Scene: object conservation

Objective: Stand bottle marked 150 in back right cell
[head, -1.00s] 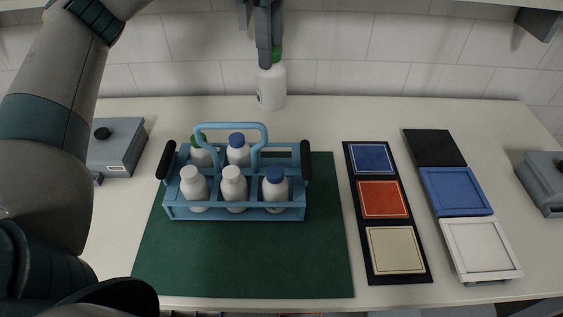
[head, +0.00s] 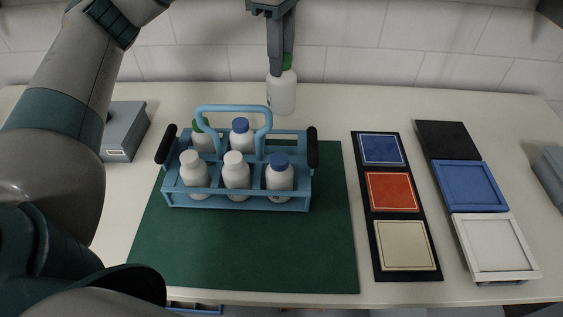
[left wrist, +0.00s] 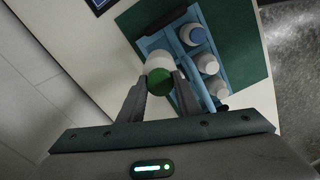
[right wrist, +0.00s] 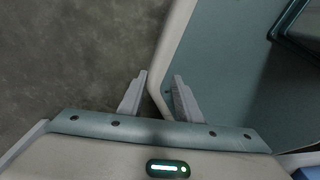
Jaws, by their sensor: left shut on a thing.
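My left gripper (head: 281,62) is shut on the green cap of a white bottle (head: 282,93), held upright behind the rack. The green cap also shows between the fingers in the left wrist view (left wrist: 161,92). A dark mark on this bottle is too small to read. The blue rack (head: 235,204) has two rows of three cells and an arched handle. Its back right cell (head: 286,143) looks empty. The back row holds a green-capped bottle (head: 203,140) and a blue-capped one (head: 240,137). My right gripper (right wrist: 158,98) is open and empty, seen only in the right wrist view.
The front row holds two white-capped bottles (head: 194,176) (head: 236,175) and a blue-capped one (head: 279,178). The rack stands on a green mat (head: 250,255). Coloured panels (head: 391,192) and trays (head: 475,187) lie to the right. A grey box (head: 122,130) is at left.

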